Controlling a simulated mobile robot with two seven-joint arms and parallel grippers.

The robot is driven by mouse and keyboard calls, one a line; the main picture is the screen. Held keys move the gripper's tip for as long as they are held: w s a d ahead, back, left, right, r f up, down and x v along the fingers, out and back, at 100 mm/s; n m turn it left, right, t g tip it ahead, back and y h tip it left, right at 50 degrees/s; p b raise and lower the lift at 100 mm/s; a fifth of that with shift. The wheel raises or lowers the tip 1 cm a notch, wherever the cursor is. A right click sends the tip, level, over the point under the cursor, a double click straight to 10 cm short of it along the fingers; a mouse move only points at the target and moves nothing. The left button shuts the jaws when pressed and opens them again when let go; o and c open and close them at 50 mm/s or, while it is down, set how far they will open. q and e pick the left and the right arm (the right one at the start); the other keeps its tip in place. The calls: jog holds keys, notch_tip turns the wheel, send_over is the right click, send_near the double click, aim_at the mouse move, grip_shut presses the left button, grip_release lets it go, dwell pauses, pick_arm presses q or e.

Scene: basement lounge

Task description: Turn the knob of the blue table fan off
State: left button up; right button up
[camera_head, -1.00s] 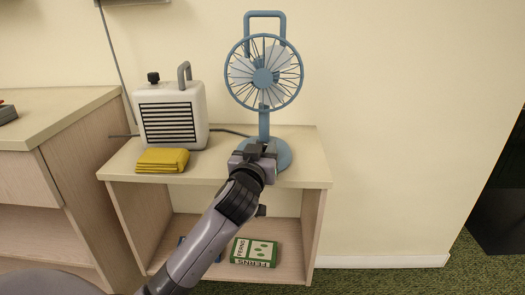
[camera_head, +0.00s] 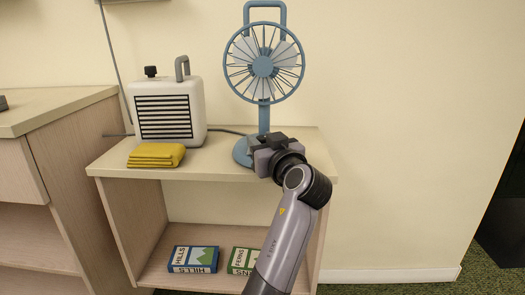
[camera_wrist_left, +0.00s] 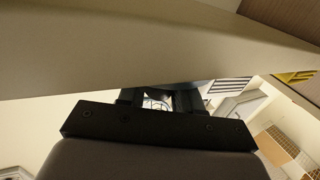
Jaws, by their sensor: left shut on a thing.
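The blue table fan (camera_head: 262,66) stands upright on top of a small wooden shelf unit, with its round base (camera_head: 241,153) partly covered by my left gripper (camera_head: 264,146). The left gripper is at the front right of the base, its jaws pointing toward the foot of the fan. It is closed on a small part there, most likely the knob, which the jaws hide. In the left wrist view the dark fingers (camera_wrist_left: 158,99) show close together, and what lies between them is hard to make out. My right gripper is not in view.
A white heater (camera_head: 168,110) and a folded yellow cloth (camera_head: 156,155) sit on the shelf unit (camera_head: 205,162) left of the fan. A blue book (camera_head: 193,259) and a green book (camera_head: 242,260) lie on the lower shelf. A wooden cabinet (camera_head: 60,160) stands at left.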

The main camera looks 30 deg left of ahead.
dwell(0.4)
pick_arm(q)
jog(key=o, duration=0.9)
jog(key=shift+o, duration=0.2)
